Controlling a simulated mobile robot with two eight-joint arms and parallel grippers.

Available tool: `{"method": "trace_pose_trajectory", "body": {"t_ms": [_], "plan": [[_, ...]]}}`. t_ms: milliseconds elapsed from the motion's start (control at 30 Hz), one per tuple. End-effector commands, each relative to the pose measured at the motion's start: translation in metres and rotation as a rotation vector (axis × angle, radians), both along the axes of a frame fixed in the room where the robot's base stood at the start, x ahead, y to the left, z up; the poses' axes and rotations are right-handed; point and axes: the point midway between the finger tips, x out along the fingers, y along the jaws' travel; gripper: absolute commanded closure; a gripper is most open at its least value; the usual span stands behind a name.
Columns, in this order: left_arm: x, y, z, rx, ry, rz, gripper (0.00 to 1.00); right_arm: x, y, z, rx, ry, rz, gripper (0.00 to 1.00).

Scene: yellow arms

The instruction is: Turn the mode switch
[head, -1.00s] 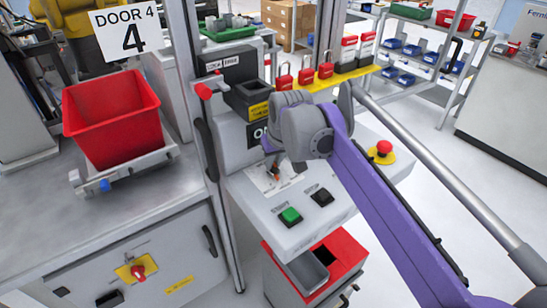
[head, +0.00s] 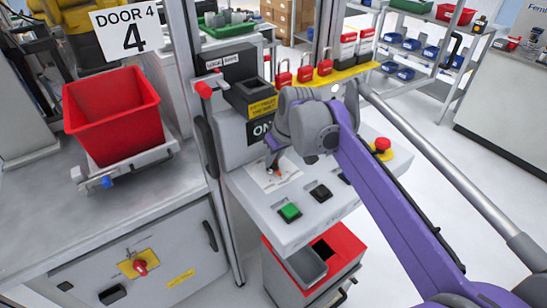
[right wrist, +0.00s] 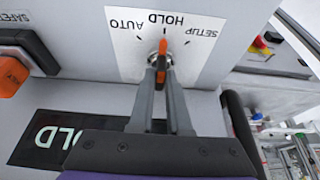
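The mode switch (right wrist: 163,62) is an orange knob on a white plate (right wrist: 125,45) marked AUTO, HOLD and SETUP, seen upside down in the right wrist view. Its pointer lines up with the HOLD mark. My right gripper (right wrist: 162,72) has its two grey fingers on either side of the knob, closed against it. In the head view the right gripper (head: 275,158) reaches down to the plate on the sloping grey panel (head: 250,198), and its wrist hides part of the panel. My left gripper is not in view.
A green button (head: 289,212), a black button (head: 320,193) and a red emergency stop (head: 380,145) sit on the same panel. Red padlocks (head: 304,74) hang behind my wrist. A red bin (head: 113,115) stands on the bench at left. A dark display (right wrist: 48,138) is partly hidden.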

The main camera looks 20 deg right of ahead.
Motion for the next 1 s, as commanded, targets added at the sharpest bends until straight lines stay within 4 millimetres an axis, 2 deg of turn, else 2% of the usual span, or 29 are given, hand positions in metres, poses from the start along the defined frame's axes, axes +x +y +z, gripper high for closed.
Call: {"method": "trace_pose_trajectory", "body": {"t_ms": [33, 133, 167, 533, 667, 1000], "plan": [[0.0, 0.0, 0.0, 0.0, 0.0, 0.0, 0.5, 0.001, 0.0, 0.001, 0.0, -0.003, -0.002, 0.76], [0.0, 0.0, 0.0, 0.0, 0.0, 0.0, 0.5, 0.0, 0.0, 0.001, 0.0, -0.002, -0.001, 0.58], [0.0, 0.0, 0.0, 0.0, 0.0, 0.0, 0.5, 0.0, 0.0, 0.001, 0.0, -0.002, -0.001, 0.55], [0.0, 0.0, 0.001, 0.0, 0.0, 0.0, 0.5, -0.002, -0.001, 0.006, 0.0, 0.0, -0.001, 0.55], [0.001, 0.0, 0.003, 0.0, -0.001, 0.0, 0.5, -0.01, -0.003, 0.024, 0.0, 0.0, -0.001, 0.55], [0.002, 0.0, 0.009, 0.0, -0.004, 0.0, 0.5, -0.033, -0.012, 0.085, 0.0, -0.001, -0.002, 0.55]]}}
